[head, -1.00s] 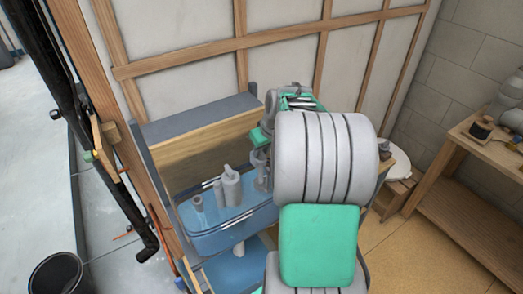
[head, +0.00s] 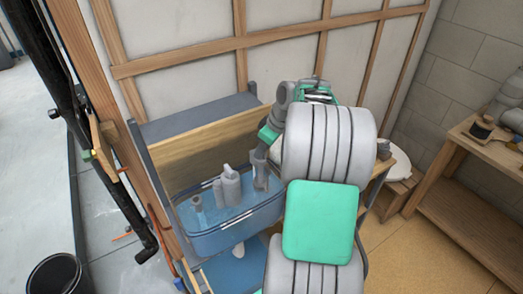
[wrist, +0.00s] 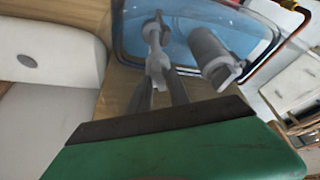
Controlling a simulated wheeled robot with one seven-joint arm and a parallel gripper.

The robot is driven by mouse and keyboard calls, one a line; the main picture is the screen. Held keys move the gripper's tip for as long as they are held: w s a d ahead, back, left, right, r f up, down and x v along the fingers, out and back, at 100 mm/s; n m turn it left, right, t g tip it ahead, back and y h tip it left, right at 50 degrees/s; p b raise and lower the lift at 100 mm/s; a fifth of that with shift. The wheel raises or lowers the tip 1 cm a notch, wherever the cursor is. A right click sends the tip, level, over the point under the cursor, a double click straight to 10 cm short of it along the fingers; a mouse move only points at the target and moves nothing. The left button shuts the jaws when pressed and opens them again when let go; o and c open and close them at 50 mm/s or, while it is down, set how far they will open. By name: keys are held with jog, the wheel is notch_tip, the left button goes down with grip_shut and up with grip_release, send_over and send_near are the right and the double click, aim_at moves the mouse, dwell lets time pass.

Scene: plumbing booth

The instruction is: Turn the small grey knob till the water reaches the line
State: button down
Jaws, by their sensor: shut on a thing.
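The tank (head: 235,240) is a blue see-through tub with a dark rim, standing left of my arm in the head view. Blue water (head: 228,213) shows inside it; I cannot make out the line or how the water stands against it. My gripper (wrist: 160,74) reaches over the tank's right end; it also shows in the head view (head: 261,165). It is shut on a slim grey part, the small grey knob (wrist: 154,34) as far as I can tell, which the fingers partly hide. A thicker grey cylinder (wrist: 211,52) stands close to the right of the fingers.
A grey bottle-shaped fitting (head: 231,187) and a thin upright tube (head: 197,204) stand in the tank. A wooden panel (head: 190,150) and a stud wall rise behind. A wooden bench (head: 470,185) is at the right, a black bucket (head: 55,275) at lower left.

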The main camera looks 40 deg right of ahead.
jog(key=shift+n+g+y, duration=0.3)
jog(key=shift+n+y, duration=0.2)
jog(key=shift+n, duration=1.1)
jog(key=c, duration=1.5)
grip_release()
jog(key=shift+w, duration=0.1)
jog(key=shift+o, duration=0.2)
jog(key=v, duration=0.7)
jog(key=shift+d+r+p, duration=0.2)
jog(key=shift+r+p, duration=0.15)
jog(key=shift+p, duration=0.1)
